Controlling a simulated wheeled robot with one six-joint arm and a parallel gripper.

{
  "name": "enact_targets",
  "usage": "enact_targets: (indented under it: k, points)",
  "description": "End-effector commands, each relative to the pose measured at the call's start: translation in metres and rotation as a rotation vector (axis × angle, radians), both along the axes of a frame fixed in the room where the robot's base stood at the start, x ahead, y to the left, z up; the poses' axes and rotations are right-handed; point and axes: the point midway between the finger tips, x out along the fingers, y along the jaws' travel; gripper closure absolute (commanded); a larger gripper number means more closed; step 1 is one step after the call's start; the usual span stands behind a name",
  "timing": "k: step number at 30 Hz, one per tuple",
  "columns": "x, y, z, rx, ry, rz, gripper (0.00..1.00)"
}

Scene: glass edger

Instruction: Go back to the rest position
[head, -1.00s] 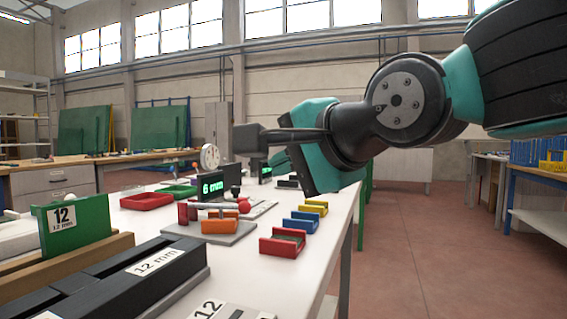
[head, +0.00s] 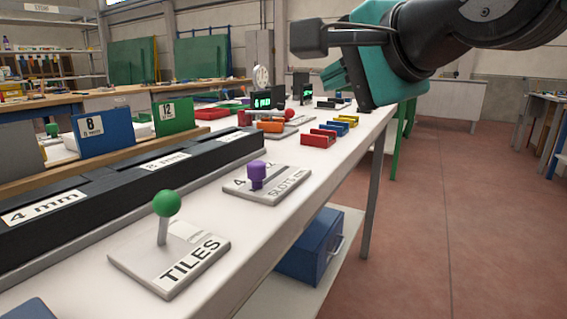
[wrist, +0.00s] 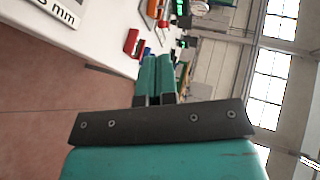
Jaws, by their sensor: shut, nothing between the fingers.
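My gripper shows at the upper right of the head view (head: 334,76), held in the air above the far right part of the white workbench (head: 330,172). In the wrist view its two teal fingers (wrist: 156,68) lie side by side, shut, with nothing between them. The gripper is clear of the bench and touches nothing that I can see.
The bench holds a green-knobbed lever marked TILES (head: 167,204), a purple knob (head: 257,174), a black 4 mm rack (head: 45,213), and red (head: 318,138), yellow and blue blocks. A blue box (head: 312,246) sits on the lower shelf. The floor at right is clear.

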Motion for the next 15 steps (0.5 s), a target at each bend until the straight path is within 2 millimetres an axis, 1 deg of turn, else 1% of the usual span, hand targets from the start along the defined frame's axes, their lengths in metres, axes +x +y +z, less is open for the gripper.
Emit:
enact_targets:
  k: [2,8,11,15]
  points:
    - [0.000,-0.002,0.000,0.000,0.000,-0.003,1.00]
    - [-0.003,-0.014,-0.026,-0.132,0.027,0.044,1.00]
    - [-0.006,-0.019,-0.042,-0.210,0.044,0.081,1.00]
    - [-0.014,-0.026,-0.070,-0.341,0.075,0.163,1.00]
